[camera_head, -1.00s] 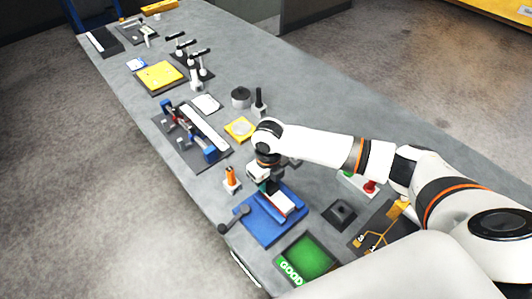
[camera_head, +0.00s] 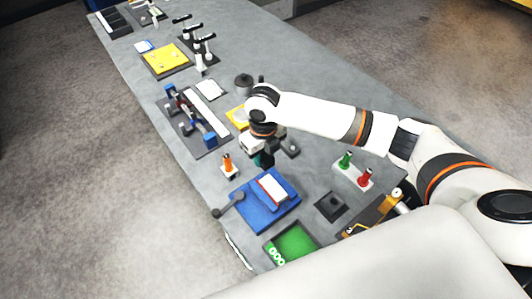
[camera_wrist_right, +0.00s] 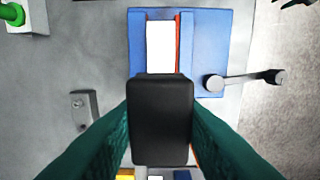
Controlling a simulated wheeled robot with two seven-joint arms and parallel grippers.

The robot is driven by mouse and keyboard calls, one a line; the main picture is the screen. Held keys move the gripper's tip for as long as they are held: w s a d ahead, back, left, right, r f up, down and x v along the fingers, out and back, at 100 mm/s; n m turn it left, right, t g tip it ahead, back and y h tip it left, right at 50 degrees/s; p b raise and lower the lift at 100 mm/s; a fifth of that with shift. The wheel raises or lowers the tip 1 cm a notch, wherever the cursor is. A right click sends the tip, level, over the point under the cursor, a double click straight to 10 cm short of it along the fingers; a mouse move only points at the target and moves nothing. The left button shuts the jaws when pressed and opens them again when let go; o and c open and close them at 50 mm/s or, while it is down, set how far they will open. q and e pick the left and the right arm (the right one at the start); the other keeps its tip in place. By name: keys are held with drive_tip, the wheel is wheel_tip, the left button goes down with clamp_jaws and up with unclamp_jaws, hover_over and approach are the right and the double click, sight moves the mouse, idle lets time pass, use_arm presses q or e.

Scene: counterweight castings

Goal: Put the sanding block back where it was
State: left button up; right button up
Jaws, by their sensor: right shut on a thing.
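My right gripper (camera_head: 264,162) is shut on a black block with rounded corners, which I take to be the sanding block (camera_wrist_right: 160,120). In the right wrist view it sits between the two dark green fingers. In the head view my wrist and fingers mostly hide the block. The gripper is just behind the blue fixture (camera_head: 285,215), which has a white-topped piece (camera_head: 272,187) clamped in it. In the wrist view the block overlaps the near end of the white strip (camera_wrist_right: 160,45); I cannot tell its height. My left gripper is not in view.
A lever handle (camera_head: 229,204) sticks out left of the fixture. A small grey bracket (camera_wrist_right: 85,108) lies beside the block.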

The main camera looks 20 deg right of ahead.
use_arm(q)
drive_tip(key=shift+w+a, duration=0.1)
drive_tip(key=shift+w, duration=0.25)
use_arm(e)
drive_tip(key=shift+w+a, duration=0.1)
drive_tip(key=shift+a, duration=0.05)
